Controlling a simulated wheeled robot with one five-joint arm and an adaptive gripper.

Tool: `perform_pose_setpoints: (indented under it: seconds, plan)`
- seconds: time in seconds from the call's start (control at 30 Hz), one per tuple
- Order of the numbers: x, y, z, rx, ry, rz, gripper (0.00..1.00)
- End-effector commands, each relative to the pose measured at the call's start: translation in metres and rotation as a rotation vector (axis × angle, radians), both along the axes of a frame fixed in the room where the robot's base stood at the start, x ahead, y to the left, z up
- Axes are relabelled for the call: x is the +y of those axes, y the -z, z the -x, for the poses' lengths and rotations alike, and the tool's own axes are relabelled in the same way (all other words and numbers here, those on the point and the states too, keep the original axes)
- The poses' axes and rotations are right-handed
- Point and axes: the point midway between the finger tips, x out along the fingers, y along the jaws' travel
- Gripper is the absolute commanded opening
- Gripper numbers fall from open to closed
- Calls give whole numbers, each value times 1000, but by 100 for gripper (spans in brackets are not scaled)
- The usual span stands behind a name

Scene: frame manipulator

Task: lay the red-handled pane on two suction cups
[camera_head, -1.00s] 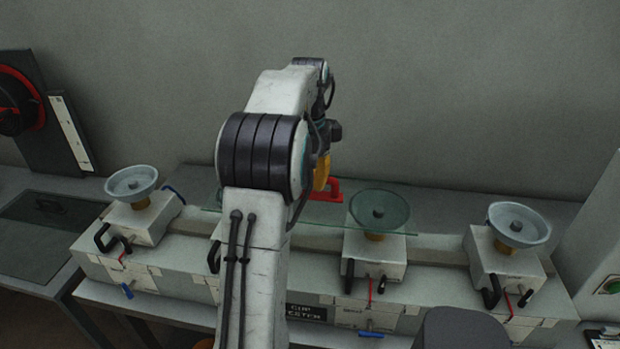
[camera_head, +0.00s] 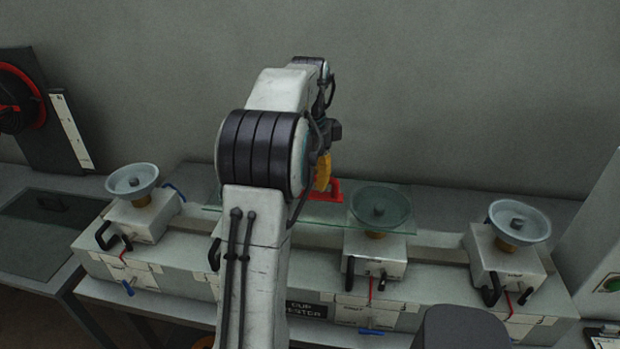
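The clear glass pane (camera_head: 280,208) lies about level, with its right part over a pale suction cup (camera_head: 380,207) right of my arm. I cannot tell if pane and cup touch. My arm hides the pane's middle left and whatever stands under it. The red handle (camera_head: 334,190) rises from the pane. My gripper (camera_head: 322,180), with an orange-yellow finger, is down at the handle, partly behind my arm. Whether it is closed on the handle cannot be seen. Two bare cups stand at the far left (camera_head: 132,180) and the far right (camera_head: 519,220).
The cups stand on white blocks along a long pale bench unit (camera_head: 180,282) with black levers and blue handles. A grey wall (camera_head: 450,90) rises behind. A dark panel with a red ring (camera_head: 40,110) is at left, and a white cabinet (camera_head: 598,245) at right.

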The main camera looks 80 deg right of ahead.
Motion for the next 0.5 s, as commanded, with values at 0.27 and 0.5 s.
perform_pose_setpoints:
  seconds: [0.27,0.5]
  plan:
    - [0,2,0,0,0,-4,49]
    - [1,0,0,1,0,-9,49]
